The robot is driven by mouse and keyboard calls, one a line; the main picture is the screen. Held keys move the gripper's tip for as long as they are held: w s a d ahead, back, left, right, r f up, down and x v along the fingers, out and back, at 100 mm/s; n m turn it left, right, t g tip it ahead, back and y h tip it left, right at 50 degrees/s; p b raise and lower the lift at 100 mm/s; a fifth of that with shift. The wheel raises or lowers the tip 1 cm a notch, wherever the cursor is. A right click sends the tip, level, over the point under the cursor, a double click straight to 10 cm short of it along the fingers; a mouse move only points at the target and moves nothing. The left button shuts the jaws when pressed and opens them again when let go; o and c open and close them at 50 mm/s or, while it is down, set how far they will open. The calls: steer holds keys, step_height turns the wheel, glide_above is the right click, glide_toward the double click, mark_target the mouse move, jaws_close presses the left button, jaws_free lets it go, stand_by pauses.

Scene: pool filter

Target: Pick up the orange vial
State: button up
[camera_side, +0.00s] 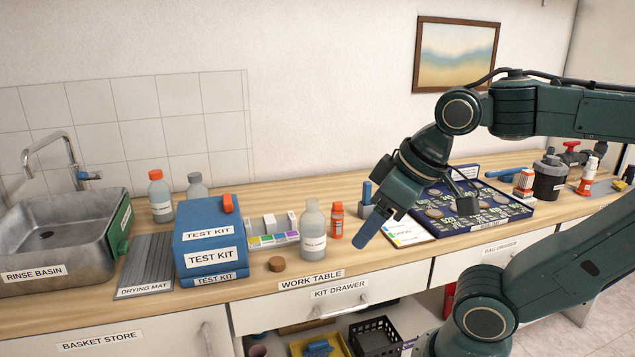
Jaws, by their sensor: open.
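The orange vial (337,221) stands upright on the wooden work table, just right of a grey bottle with a label (313,232). It has an orange cap and a pale label. My gripper (416,207) is open and empty, to the right of the vial and apart from it in the picture. One finger with a blue tip points down and left towards the front of the table. The other finger is over the dark blue tray.
Blue test kit boxes (209,253), a colour strip holder (272,239) and a round cork (276,264) lie left of the vial. A blue-handled item in a grey cup (366,205) stands close to its right. The dark blue tray (520,210) lies behind my gripper.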

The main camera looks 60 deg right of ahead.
step_height(320, 180, up, 4)
steer(key=m+t+h, duration=0.6)
steer(key=m+h, duration=0.1)
steer(key=h, duration=0.1)
glide_above(341, 217)
steer(key=s+a, duration=0.4)
steer(key=f, duration=1.6)
steer(key=d+f, duration=0.1)
steer(key=f, duration=0.7)
steer(key=shift+s, duration=0.15)
steer(key=shift+x, duration=0.8)
steer(key=shift+x, duration=2.95)
